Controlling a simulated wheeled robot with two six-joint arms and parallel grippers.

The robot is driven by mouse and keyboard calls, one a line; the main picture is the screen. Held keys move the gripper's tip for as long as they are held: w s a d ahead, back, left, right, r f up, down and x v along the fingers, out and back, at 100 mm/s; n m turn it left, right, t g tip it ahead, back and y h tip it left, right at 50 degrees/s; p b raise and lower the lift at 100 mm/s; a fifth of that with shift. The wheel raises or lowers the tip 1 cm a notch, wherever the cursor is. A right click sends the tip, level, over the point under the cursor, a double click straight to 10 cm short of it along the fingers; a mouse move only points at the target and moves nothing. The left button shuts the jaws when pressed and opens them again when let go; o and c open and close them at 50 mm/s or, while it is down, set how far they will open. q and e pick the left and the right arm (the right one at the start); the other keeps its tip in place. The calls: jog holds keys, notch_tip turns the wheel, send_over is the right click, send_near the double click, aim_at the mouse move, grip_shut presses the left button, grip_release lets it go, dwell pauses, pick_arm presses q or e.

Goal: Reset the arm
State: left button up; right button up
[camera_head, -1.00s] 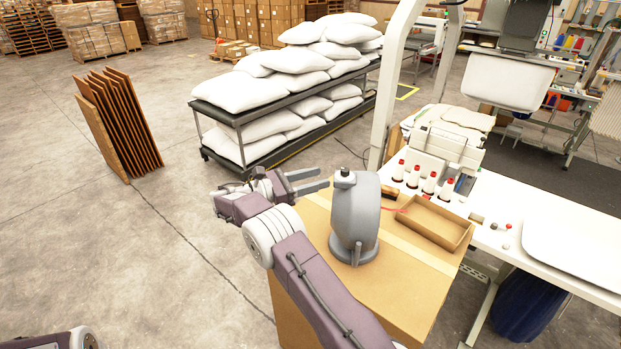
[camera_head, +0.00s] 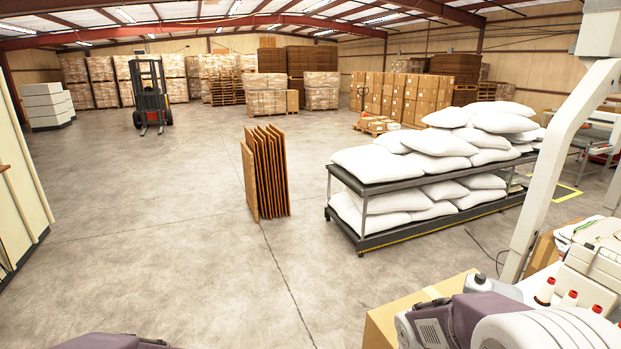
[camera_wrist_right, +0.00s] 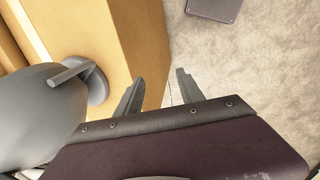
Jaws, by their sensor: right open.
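My right arm (camera_head: 540,325) comes in at the bottom right of the head view, over the near workplace, and its gripper is not visible there. In the right wrist view my right gripper (camera_wrist_right: 157,88) is open, with nothing between its two grey fingers. It is beside the cardboard box (camera_wrist_right: 120,40), with concrete floor below the fingers. A rounded grey device (camera_wrist_right: 40,118) shows left of the gripper; only its top (camera_head: 490,286) shows in the head view. A piece of my left arm (camera_head: 105,341) shows at the bottom left; its gripper is out of view.
A dark two-tier rack (camera_head: 385,187) of white pillows stands right of centre. Upright brown panels (camera_head: 266,175) stand left of it. A white-framed machine (camera_head: 590,265) with thread spools is at the right. A forklift (camera_head: 150,95) stands far back. The left-centre floor is clear.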

jog(key=s+a+m+t+y, duration=0.2)
jog(key=s+a+m, duration=0.1)
jog(key=s+m, duration=0.15)
notch_tip(320, 180, down, 15)
jog(key=s+g+b, duration=0.1)
jog(key=b, duration=1.3)
jog(key=shift+s+a+m+g, duration=0.2)
jog(key=shift+s+m+g, duration=0.15)
jog(key=shift+s+g, duration=0.05)
